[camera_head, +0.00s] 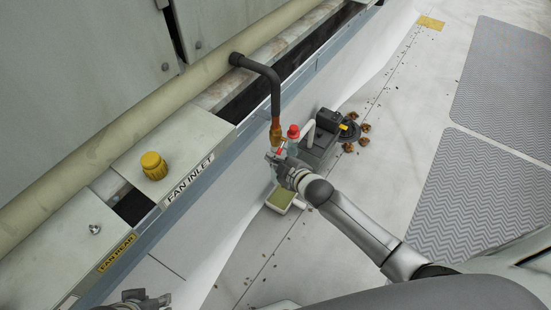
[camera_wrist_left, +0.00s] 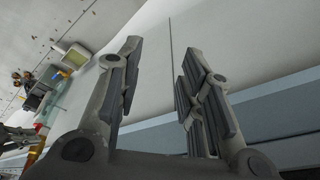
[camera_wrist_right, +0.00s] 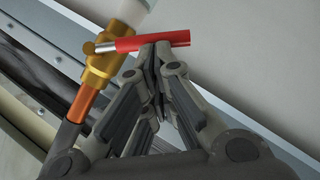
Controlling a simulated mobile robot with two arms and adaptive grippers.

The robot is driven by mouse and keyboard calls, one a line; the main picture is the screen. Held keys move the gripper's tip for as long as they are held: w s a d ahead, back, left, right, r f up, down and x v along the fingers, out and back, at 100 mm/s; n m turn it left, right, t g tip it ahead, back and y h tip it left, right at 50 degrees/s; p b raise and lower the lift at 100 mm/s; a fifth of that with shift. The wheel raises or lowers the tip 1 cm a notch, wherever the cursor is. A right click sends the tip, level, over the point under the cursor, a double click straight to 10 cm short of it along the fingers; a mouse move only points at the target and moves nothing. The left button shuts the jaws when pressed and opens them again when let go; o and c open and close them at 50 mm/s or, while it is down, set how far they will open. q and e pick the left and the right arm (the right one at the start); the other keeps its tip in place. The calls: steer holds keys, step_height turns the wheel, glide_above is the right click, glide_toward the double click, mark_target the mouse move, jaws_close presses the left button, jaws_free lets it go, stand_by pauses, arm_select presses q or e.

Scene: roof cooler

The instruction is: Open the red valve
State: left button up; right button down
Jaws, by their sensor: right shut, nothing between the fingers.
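The red valve handle (camera_wrist_right: 150,41) is a short red lever on a brass valve body (camera_wrist_right: 101,58), joined to a copper pipe (camera_wrist_right: 84,102).
A yellow knob (camera_head: 153,165) sits on the ledge at left. Brown leaves (camera_head: 348,147) litter the floor; grey mats (camera_head: 505,95) lie at right.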

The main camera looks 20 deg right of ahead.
arm_select(q)
steer(key=shift+r, duration=0.35)
arm_select(e)
steer(key=shift+f, duration=0.15)
